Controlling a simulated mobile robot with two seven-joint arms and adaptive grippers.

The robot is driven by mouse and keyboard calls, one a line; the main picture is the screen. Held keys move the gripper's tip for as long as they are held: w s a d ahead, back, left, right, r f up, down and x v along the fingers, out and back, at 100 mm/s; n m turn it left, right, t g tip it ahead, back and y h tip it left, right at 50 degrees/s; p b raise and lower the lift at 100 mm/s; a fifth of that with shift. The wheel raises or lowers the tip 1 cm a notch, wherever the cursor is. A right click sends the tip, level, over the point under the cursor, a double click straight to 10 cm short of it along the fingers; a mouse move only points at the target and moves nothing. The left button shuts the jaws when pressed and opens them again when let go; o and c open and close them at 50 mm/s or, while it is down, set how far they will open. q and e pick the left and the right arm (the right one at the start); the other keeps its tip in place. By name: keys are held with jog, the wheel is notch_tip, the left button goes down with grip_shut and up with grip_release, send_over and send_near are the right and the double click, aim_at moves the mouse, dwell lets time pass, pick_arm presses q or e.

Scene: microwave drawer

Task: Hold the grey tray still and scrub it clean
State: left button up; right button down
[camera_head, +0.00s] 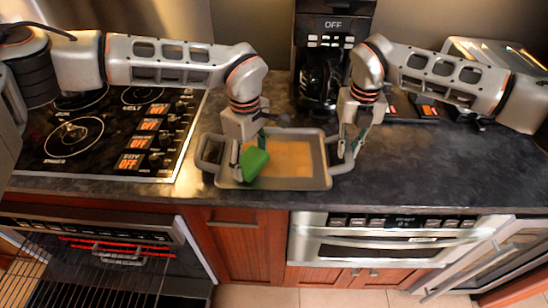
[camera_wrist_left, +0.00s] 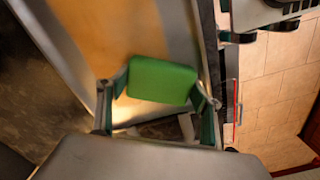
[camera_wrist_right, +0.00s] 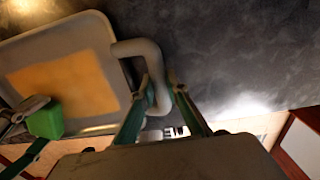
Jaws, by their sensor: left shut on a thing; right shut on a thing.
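The grey tray (camera_head: 322,160) lies on the dark counter, with a handle at each end and an orange-brown patch (camera_head: 293,158) on its floor. My left gripper (camera_head: 246,158) is shut on a green sponge (camera_head: 254,163) at the left part of the tray. The sponge also shows between the fingers in the left wrist view (camera_wrist_left: 162,80). Whether it touches the tray floor is hard to tell. My right gripper (camera_head: 350,150) is shut on the tray's right handle, which shows between its fingers in the right wrist view (camera_wrist_right: 158,88).
A stove (camera_head: 95,130) with several knobs is left of the tray. A coffee machine (camera_head: 330,60) stands behind it. An open oven (camera_head: 90,265) and a drawer front (camera_head: 380,240) are below the counter. The counter right of the tray (camera_head: 430,165) is clear.

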aim_at(287, 169)
pick_arm(q)
jog(key=shift+f, duration=0.3)
jog(key=shift+d, duration=2.4)
jog(key=shift+d+f, duration=0.15)
jog(key=shift+d, duration=1.25)
jog(key=shift+w+d+r, duration=0.1)
jog(key=shift+d, duration=0.95)
jog(key=shift+d+r, duration=0.1)
jog(key=shift+d, duration=0.9)
jog(key=shift+d+f, duration=0.1)
jog(key=shift+d, duration=0.9)
jog(key=shift+a, duration=1.15)
jog(key=shift+a+f, duration=0.1)
jog(key=shift+a, duration=0.9)
